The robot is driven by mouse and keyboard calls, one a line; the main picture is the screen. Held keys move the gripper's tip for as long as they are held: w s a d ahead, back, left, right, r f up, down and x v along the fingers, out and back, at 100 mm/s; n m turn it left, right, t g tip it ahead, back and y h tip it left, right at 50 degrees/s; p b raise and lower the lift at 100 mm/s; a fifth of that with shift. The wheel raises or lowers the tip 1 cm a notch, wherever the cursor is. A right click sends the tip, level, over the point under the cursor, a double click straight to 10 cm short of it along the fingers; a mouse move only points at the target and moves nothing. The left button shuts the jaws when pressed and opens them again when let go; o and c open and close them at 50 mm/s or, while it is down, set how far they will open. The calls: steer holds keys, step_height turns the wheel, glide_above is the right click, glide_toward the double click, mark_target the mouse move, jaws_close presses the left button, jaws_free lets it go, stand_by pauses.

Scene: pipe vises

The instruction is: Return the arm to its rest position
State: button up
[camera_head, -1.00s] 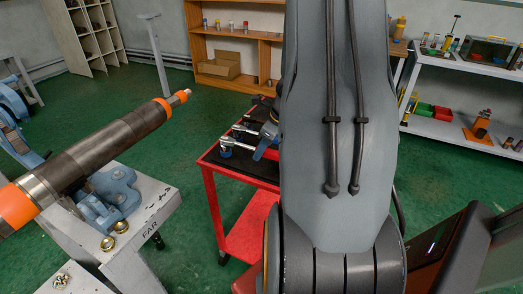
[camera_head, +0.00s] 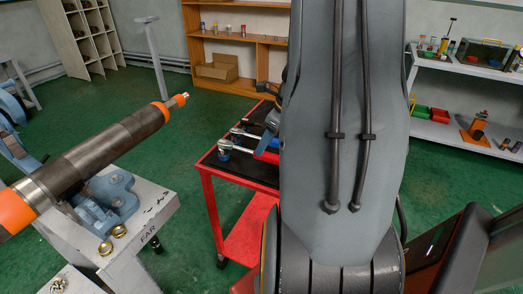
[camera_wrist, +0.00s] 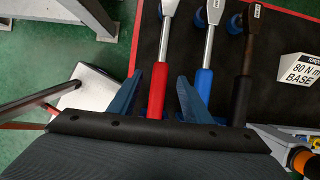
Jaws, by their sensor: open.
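My arm (camera_head: 345,120) stands upright in the right middle of the head view and hides part of the red cart. In the wrist view, my gripper (camera_wrist: 159,76) shows two blue fingers, spread apart. No object is clamped between them. A red-handled wrench (camera_wrist: 158,90) shows in the gap between the fingers, over the black cart top. From this view I cannot tell how far below the fingers it is. A blue-handled wrench (camera_wrist: 204,85) lies to its right, and a black-handled wrench (camera_wrist: 241,95) farther right.
The red cart (camera_head: 212,205) has a black top (camera_wrist: 272,100) with a white "80 N m BASE" block (camera_wrist: 300,68). At left, a dark pipe with orange bands (camera_head: 95,155) sits in blue vises on a grey bench (camera_head: 160,205).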

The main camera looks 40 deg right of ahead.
steer(key=shift+v, duration=1)
